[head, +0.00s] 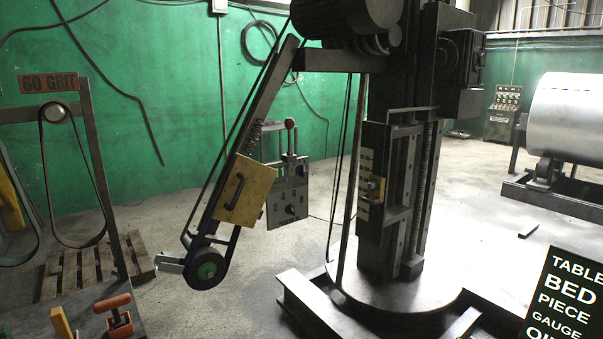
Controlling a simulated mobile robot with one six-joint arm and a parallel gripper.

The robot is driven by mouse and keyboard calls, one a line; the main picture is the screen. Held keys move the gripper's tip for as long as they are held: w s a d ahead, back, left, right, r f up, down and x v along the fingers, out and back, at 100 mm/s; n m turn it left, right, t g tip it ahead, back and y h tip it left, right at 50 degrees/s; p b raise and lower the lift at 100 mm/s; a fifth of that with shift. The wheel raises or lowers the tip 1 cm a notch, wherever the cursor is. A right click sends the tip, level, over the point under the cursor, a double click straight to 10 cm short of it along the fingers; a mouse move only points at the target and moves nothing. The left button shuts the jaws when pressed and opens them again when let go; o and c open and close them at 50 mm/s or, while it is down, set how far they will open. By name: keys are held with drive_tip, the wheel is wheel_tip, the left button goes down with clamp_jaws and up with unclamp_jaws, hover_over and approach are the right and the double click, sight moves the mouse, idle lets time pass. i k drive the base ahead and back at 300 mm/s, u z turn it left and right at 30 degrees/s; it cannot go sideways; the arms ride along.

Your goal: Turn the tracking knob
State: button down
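A belt grinder arm (245,135) slants down from a dark column, with a belt running to a contact wheel (207,270) that has a green hub. A yellow cover with a black handle (244,190) is on the arm. Beside it hangs a grey panel (286,203) with number marks and small dark knobs (290,210). A lever with a red ball (290,123) stands above the panel. I cannot tell which knob is the tracking knob. My gripper is not in view.
The dark column (390,190) stands on a round base with beams around it. A large metal drum (568,115) is at the right. A pallet (90,265) and a bench with an orange clamp (115,312) are at the left. A black sign (565,300) is front right.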

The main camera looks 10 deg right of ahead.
sight(300, 168)
drive_tip(key=z, duration=0.05)
drive_tip(key=k, duration=0.7)
drive_tip(key=u, duration=0.45)
drive_tip(key=i, duration=1.6)
drive_tip(key=z, duration=0.4)
